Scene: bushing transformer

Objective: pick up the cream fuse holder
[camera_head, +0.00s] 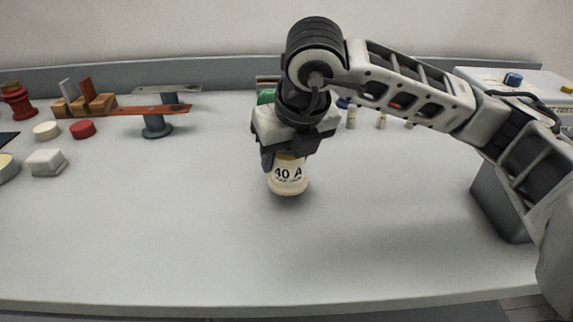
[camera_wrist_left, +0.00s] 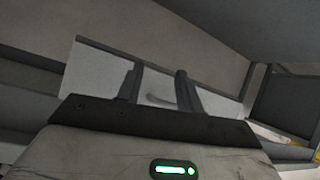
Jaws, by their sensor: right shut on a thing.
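The cream fuse holder (camera_head: 288,178), a round cream body with a "40 A" label, is upright near the middle of the table in the head view. My right gripper (camera_head: 284,157) points down from above and is shut on its top, which the jaws hide. I cannot tell whether its base touches the table. My left gripper (camera_wrist_left: 160,88) shows only in the left wrist view. Its two fingers stand apart with nothing between them, away from the fuse holder.
Left on the table (camera_head: 180,260) are a white block (camera_head: 46,162), a red disc (camera_head: 82,129), a cream disc (camera_head: 46,131) and a stand with a copper-coloured bar (camera_head: 155,110). Small cream pegs (camera_head: 381,120) stand behind my right arm. The front middle is clear.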

